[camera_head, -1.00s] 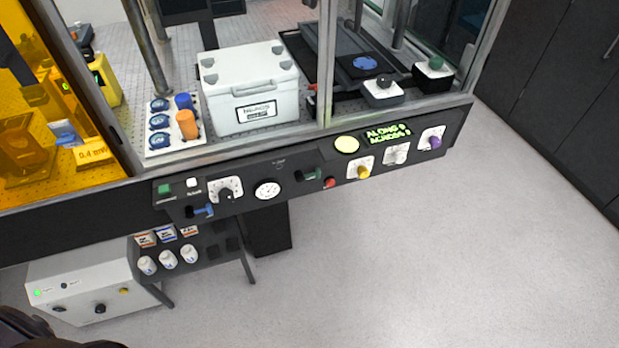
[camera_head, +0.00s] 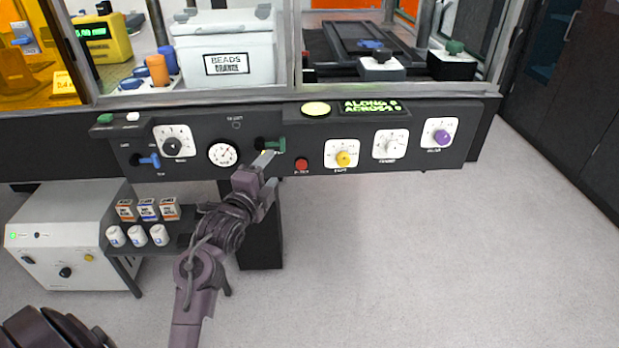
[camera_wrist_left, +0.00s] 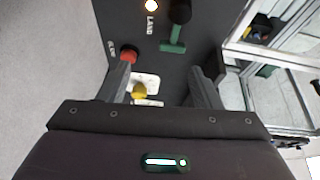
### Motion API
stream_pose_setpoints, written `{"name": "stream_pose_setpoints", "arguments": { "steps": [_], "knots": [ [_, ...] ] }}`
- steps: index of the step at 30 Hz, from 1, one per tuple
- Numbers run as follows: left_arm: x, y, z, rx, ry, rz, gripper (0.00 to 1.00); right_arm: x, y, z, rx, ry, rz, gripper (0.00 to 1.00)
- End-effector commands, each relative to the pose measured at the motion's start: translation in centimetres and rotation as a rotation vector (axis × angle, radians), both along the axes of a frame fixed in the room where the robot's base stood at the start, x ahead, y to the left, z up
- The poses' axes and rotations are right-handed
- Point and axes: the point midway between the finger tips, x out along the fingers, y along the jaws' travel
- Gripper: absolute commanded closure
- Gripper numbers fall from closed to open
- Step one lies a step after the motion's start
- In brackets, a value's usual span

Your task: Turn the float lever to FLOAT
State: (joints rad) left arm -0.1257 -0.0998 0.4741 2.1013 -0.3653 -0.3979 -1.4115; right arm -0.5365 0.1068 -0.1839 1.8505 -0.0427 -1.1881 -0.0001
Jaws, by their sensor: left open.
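The green lever (camera_head: 272,144) sits on the front of the black control panel, on a dark round hub, its handle pointing right in the head view. I take it as the float lever. In the left wrist view the green lever (camera_wrist_left: 174,38) shows beyond the fingertips, with the word LAND and a lit lamp (camera_wrist_left: 151,5) near it. My left gripper (camera_head: 264,160) is just in front of and below the lever in the head view. In the left wrist view my left gripper (camera_wrist_left: 160,72) is open, with nothing between its fingers. My right gripper is out of view.
A red button (camera_head: 302,164) is right of the lever; it shows near one finger in the wrist view (camera_wrist_left: 128,53). A gauge (camera_head: 222,153) and blue lever (camera_head: 148,160) are left. Yellow (camera_head: 345,159) and purple (camera_head: 441,138) knobs are right. The floor (camera_head: 400,260) is clear.

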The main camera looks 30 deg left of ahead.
Motion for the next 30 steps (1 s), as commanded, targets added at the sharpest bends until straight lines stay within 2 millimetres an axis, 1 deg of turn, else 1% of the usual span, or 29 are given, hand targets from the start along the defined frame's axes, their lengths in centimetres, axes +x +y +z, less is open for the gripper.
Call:
{"name": "stream_pose_setpoints", "arguments": {
  "steps": [2,5,8,15,19,24,30],
  "knots": [
    [-0.4,0.4,0.9,0.047,-0.023,0.009,0.42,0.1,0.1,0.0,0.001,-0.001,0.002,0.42],
    [-0.1,0.6,1.6,0.066,-0.030,0.012,0.42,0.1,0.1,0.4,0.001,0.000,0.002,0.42],
    [1.1,0.8,1.7,0.065,-0.030,0.012,0.42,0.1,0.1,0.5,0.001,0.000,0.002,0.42],
    [4.8,1.3,1.7,0.063,-0.031,0.011,0.42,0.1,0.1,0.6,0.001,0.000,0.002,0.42],
    [6.2,1.6,1.6,0.061,-0.029,0.012,0.42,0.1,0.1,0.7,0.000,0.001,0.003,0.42],
    [7.0,1.7,1.5,0.062,-0.028,0.012,0.42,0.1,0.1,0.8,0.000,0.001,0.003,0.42],
    [7.0,1.7,1.5,0.062,-0.028,0.011,0.42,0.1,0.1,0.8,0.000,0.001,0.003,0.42]
  ]
}}
